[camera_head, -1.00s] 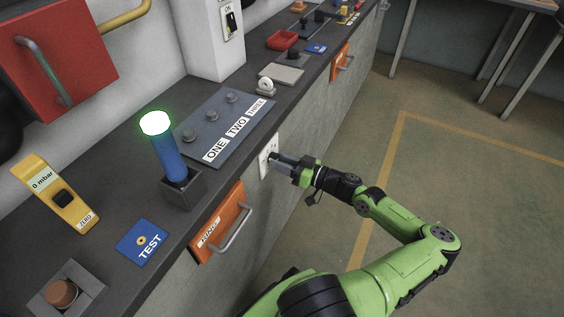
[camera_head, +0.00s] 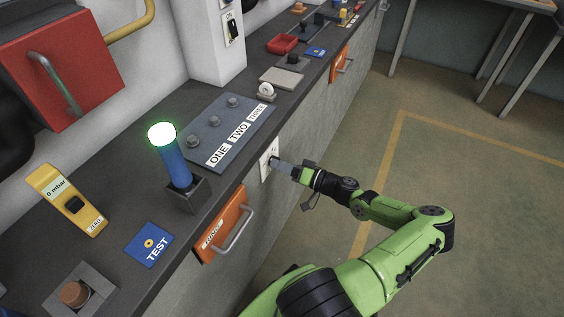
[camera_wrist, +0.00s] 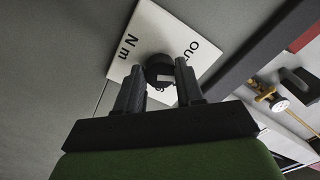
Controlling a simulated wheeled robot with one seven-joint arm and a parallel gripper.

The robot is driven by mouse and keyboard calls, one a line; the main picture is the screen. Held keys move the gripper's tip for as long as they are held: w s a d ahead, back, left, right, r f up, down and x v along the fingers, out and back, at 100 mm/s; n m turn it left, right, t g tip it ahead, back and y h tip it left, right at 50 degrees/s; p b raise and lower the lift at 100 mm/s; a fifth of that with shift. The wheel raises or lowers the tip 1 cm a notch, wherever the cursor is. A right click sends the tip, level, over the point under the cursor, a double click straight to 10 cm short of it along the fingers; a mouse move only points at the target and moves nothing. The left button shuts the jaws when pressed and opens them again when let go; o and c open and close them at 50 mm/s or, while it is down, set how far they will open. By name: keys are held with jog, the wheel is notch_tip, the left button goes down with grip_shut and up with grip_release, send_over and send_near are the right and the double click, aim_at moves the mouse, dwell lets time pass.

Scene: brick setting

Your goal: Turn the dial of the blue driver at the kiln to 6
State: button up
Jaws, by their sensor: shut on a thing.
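The blue driver (camera_head: 176,165) stands in a dark square holder (camera_head: 189,193) on the counter, tilted a little, its round top glowing pale green. A white plate (camera_head: 265,172) is on the counter's front face. In the wrist view the plate (camera_wrist: 150,35) carries the letters "OU" and "N m", partly covered, and a round black dial (camera_wrist: 157,66). My gripper (camera_head: 278,163) reaches the plate from the right. In the wrist view my gripper's fingers (camera_wrist: 158,75) are shut on the dial, one on each side. The dial's setting is too small and hidden to read.
A grey panel (camera_head: 213,165) labelled ONE, TWO, THREE lies on the counter above the plate. An orange drawer (camera_head: 213,240) with a protruding handle is left of my gripper. A yellow gauge (camera_head: 50,188) and blue TEST plate (camera_head: 140,252) lie further left.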

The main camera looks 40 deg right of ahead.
jog(key=m+p, duration=0.3)
jog(key=m, duration=0.6)
jog(key=shift+a+r, duration=0.1)
jog(key=shift+r, duration=0.05)
jog(key=m, duration=0.4)
jog(key=shift+m+p, duration=0.3)
jog(key=shift+p, duration=0.05)
jog(key=shift+m, duration=1.9)
jog(key=o, duration=1)
jog(key=shift+o, duration=0.2)
